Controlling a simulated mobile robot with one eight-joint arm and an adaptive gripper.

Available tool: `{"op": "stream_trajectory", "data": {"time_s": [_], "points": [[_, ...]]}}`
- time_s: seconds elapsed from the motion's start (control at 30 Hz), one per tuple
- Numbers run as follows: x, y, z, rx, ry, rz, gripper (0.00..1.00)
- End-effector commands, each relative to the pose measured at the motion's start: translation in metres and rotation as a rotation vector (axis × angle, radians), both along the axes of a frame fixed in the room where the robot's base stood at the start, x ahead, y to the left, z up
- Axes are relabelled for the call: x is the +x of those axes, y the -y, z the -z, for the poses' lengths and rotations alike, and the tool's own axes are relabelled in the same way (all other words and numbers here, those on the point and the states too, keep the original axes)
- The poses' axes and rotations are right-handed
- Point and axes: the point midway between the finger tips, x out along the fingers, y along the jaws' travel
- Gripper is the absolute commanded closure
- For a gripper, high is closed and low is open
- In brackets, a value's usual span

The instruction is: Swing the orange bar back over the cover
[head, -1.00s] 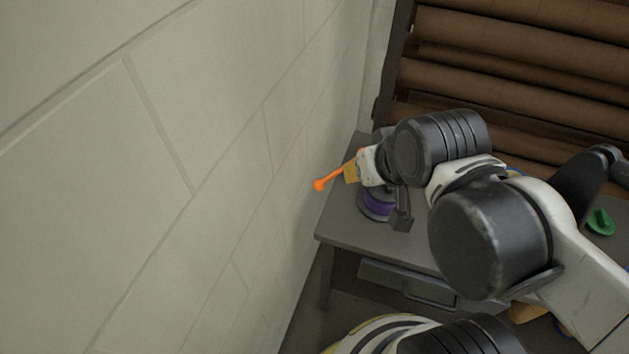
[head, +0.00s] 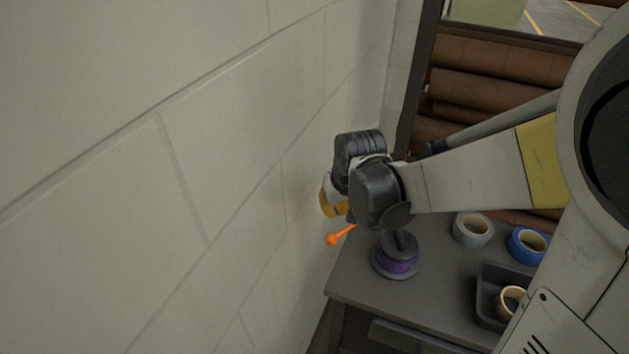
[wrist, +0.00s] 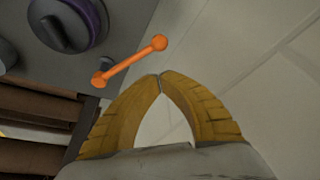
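The orange bar (head: 341,235) sticks out past the left edge of the desk towards the wall; its inner end is hidden behind my arm. In the wrist view the whole bar (wrist: 130,60) shows, with a knob at each end, one end at the desk edge. A dark round piece with a purple band (head: 397,255), probably the cover, stands on the desk to its right; it also shows in the wrist view (wrist: 90,12). The bar is not over it. My gripper (wrist: 160,77) has its yellow fingertips together with nothing between them, beside the bar's outer end and apart from it.
The block wall (head: 230,200) is close on the left of my gripper. On the grey desk (head: 365,290) are a grey tape roll (head: 473,229), a blue tape roll (head: 528,245) and a dark tray (head: 487,312) with a tan roll. Brown rollers (head: 470,70) stand behind.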

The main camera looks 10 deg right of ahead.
Motion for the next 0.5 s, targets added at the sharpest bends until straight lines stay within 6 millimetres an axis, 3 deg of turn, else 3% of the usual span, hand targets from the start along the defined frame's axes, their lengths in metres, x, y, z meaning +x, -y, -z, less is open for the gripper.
{"op": "stream_trajectory", "data": {"time_s": [0.5], "points": [[0.0041, -0.0007, 0.0109, -0.001, -0.004, -0.001, 1.0]]}}
